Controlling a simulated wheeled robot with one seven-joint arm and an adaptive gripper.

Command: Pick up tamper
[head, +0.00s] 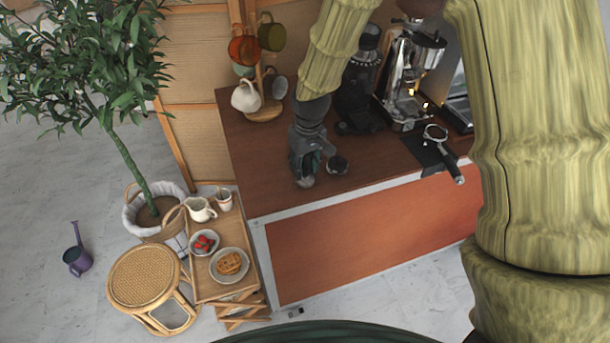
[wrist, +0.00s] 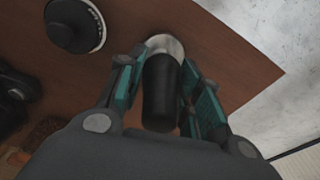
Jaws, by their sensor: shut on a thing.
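The tamper has a black handle and a silver round base. In the wrist view the tamper (wrist: 160,95) lies between the two teal-padded fingers of my gripper (wrist: 165,75), which is shut on its handle. In the head view my gripper (head: 307,167) is over the front left part of the wooden counter (head: 270,190), pointing down. The tamper's silver base (head: 306,182) shows just below the fingers, and the handle is mostly hidden by them. I cannot tell whether the base touches the counter.
A round black piece (head: 337,165) stands just right of my gripper; it also shows in the wrist view (wrist: 75,25). A black grinder (head: 360,90), espresso machine (head: 410,75) and portafilter (head: 440,145) are to the right. A mug tree (head: 264,108) stands behind. The counter's front left is clear.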

